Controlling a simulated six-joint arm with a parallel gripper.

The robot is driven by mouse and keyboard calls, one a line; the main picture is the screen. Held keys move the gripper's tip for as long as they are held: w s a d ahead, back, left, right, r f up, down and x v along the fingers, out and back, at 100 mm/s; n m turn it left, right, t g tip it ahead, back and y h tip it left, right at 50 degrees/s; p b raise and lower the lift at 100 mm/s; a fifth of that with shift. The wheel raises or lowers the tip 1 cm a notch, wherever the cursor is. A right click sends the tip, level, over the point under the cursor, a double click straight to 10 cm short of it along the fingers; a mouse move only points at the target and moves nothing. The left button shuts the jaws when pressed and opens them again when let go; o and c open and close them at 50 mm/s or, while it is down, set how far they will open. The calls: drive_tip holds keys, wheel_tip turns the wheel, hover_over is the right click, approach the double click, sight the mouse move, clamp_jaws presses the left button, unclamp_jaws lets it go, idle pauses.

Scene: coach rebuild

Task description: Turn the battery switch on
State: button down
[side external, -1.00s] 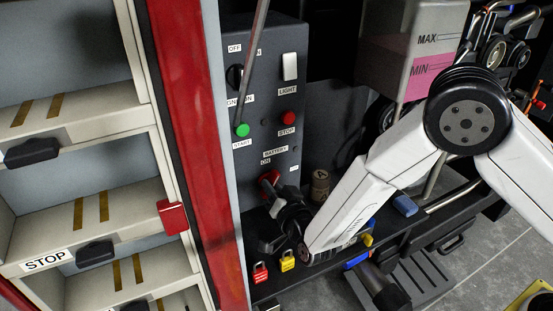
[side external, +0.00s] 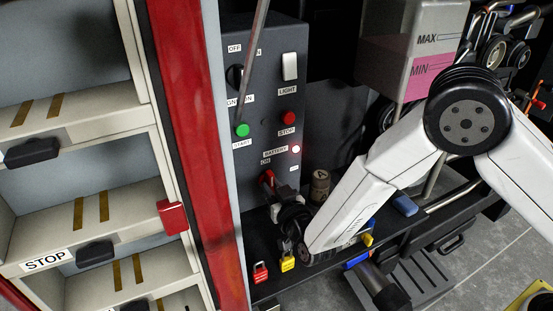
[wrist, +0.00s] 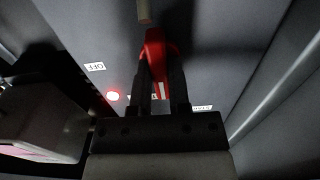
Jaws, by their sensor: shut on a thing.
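The red battery switch handle (side external: 267,179) is low on the grey control panel (side external: 262,75), under the BATTERY label and beside the ON label. A small lamp (side external: 296,149) right of the BATTERY label is lit; in the wrist view the lamp (wrist: 112,96) glows red-white. My gripper (side external: 278,200) is at the handle, its jaws shut on it. In the wrist view my gripper's two dark fingers (wrist: 161,88) lie either side of the red handle (wrist: 155,50). The fingers hide part of the handle and some label text.
A red padlock (side external: 260,272) and a yellow padlock (side external: 287,261) are below my gripper. A brown cylinder (side external: 320,185) stands right of the switch. A grey rod (side external: 254,65) crosses the panel, and a red post (side external: 195,130) rises at left.

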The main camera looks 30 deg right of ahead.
drive_tip(key=shift+c, duration=2)
unclamp_jaws()
drive_tip(key=s, duration=0.9)
drive_tip(key=shift+s, duration=0.15)
drive_tip(key=s, duration=0.7)
drive_tip(key=shift+s, duration=0.25)
